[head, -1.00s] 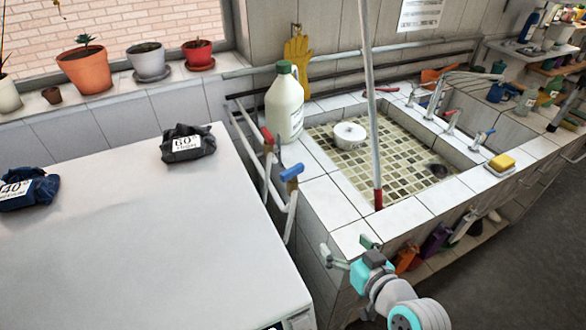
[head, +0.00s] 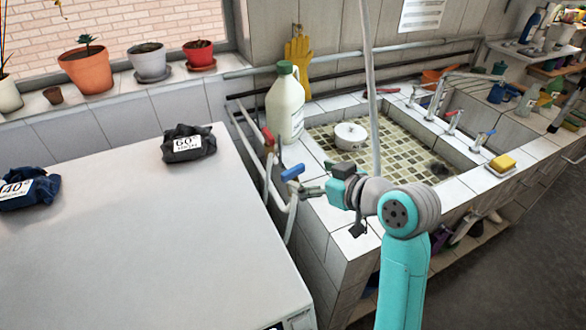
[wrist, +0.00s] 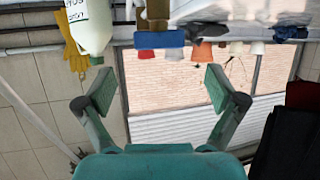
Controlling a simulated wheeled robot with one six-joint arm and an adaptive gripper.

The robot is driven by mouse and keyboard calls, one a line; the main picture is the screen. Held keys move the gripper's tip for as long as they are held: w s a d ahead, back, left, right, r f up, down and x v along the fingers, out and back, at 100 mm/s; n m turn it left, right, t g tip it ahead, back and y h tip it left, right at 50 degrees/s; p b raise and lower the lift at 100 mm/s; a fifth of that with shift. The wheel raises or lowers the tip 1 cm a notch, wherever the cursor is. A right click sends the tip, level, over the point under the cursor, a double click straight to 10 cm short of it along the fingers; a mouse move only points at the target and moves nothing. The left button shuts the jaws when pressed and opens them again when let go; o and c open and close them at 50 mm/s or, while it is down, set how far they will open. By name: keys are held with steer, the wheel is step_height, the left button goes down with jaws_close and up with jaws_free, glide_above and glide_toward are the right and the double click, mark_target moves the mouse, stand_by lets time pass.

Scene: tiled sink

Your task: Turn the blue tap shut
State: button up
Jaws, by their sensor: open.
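The blue tap's lever handle (head: 292,172) tops a white pipe between the white appliance and the sink. In the head view it lies slantwise, its right end higher. My gripper (head: 306,190) is close to it on the right and slightly lower. In the wrist view, which looks upside down, my gripper (wrist: 160,90) is open and empty. The blue handle (wrist: 158,39) shows there as a level bar beyond the fingertips, centred between them. I cannot tell whether a finger touches it.
A red tap (head: 268,136) stands just behind the blue one. A white bottle with a green cap (head: 286,105) stands on the sink's corner. The appliance top (head: 140,240) carries two dark cloth bundles.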

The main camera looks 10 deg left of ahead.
mark_target(294, 170)
steer(key=x, duration=0.7)
steer(key=shift+a+f, duration=0.1)
steer(key=shift+f, duration=0.05)
